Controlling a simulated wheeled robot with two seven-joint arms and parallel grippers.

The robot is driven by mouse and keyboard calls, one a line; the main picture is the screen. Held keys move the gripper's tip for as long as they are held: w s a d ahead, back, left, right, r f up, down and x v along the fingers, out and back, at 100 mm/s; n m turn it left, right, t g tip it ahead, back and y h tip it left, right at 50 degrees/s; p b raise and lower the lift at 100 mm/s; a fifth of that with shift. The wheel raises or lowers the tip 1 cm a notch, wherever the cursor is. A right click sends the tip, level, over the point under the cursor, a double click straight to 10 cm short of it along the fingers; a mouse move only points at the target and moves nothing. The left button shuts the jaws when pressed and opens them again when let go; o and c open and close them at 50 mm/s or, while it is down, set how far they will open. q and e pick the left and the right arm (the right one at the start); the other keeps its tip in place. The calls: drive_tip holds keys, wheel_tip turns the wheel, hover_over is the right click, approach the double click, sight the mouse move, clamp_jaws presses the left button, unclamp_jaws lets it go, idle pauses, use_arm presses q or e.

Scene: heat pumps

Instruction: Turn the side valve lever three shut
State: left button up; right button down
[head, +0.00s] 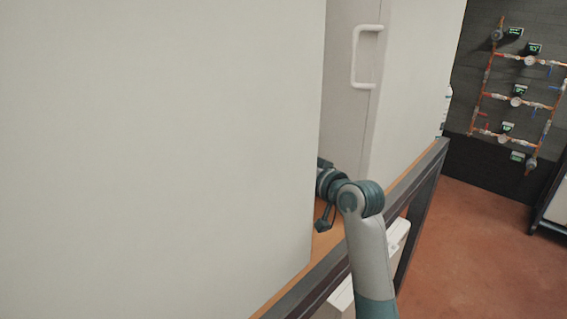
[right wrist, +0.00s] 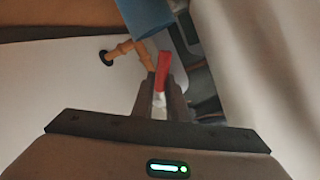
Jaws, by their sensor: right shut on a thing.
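A red valve lever (right wrist: 163,68) shows in the right wrist view, with a copper-coloured pipe (right wrist: 127,48) beside it that runs into a dark round opening in a white panel. My right gripper (right wrist: 161,92) is shut on the red lever, which stands up between its fingertips. In the head view my right arm reaches from the bottom into the gap between two white cabinets; its fingers and the lever are hidden there behind the near cabinet. My left gripper is not in view.
A large white cabinet (head: 150,150) fills the left of the head view. A second one (head: 410,80) with a white handle (head: 356,57) stands behind, on a dark-framed bench (head: 418,180). A blue part (right wrist: 145,17) is close above the lever. Copper piping with gauges (head: 516,102) hangs on the far wall; red floor is clear.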

idle(0.4)
drive_tip(key=c, duration=1.7)
unclamp_jaws()
drive_tip(key=shift+c, duration=0.2)
drive_tip(key=shift+s+d, duration=0.1)
drive_tip(key=b+v, duration=0.6)
drive_tip(key=v, duration=1.1)
drive_tip(key=shift+b, duration=0.3)
drive_tip(key=shift+s+r, duration=0.1)
